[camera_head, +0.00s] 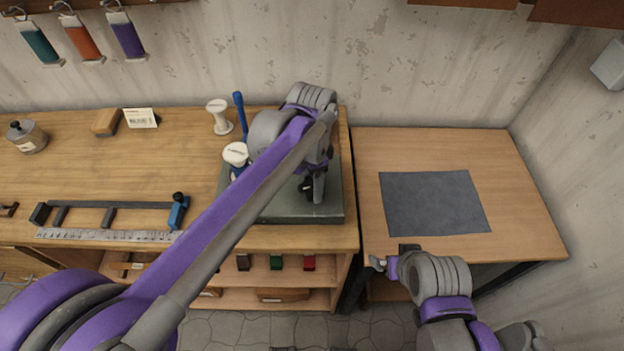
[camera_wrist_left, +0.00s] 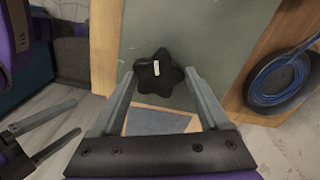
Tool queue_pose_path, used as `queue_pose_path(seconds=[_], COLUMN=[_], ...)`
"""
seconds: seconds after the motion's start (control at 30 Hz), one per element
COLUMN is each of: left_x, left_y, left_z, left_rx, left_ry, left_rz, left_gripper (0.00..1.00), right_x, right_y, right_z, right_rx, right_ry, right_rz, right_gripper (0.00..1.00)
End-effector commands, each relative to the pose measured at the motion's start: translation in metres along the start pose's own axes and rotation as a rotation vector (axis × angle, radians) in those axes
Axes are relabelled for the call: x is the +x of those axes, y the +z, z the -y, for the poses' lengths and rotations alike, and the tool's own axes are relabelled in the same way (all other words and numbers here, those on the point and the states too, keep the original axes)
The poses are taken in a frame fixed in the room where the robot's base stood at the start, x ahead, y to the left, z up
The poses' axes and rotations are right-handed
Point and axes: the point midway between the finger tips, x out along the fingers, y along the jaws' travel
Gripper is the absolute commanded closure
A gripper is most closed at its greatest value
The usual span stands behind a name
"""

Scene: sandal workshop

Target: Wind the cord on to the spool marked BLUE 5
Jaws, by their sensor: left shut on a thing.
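My left gripper (camera_head: 314,190) is at the right part of a grey-green machine base (camera_head: 285,211). In the left wrist view its fingers (camera_wrist_left: 160,80) are shut on a black star-shaped knob (camera_wrist_left: 159,60). A dark disc with blue cord (camera_wrist_left: 282,80) wound on it shows at the right of that view. In the head view a white-topped, labelled spool (camera_head: 236,154) stands at the base's left, with blue below it; the label is too small to read. My right gripper (camera_head: 380,264) is apart, by the right table's front edge; its fingers show spread and empty in the left wrist view (camera_wrist_left: 45,130).
A bare white spool (camera_head: 219,115) and a blue upright handle (camera_head: 240,112) stand at the back. A jig with a blue clamp (camera_head: 178,211) and a steel ruler (camera_head: 110,235) lie left. The right table holds only a flat grey mat (camera_head: 435,203).

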Motion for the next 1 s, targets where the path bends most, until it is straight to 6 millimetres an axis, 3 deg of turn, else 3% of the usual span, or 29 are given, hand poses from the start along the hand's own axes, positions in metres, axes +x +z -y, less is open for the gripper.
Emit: queue_pose_path(seconds=[0.27,0.3,0.4,0.73,1.0], left_x=[-0.001,-0.001,0.000,-0.008,-0.058], left_y=[0.000,0.000,0.000,0.000,0.000], left_z=[0.000,0.000,0.000,0.000,0.000], left_rx=[-0.001,-0.001,-0.001,-0.001,-0.001], left_ry=[0.000,0.000,0.000,0.000,-0.001], left_rz=[0.001,0.001,0.000,0.000,0.000], left_gripper=[0.77,0.15,0.00,0.00,0.00], right_x=[0.000,0.000,0.000,-0.001,-0.004], right_y=[0.000,0.000,0.000,-0.001,-0.004], right_z=[0.000,0.000,0.000,0.000,0.000], right_rx=[0.000,0.000,0.000,0.000,0.000], right_ry=[0.000,0.000,0.000,0.000,0.000], right_rz=[0.000,0.000,0.000,-0.001,-0.003], right_gripper=[0.00,0.00,0.00,0.00,0.00])
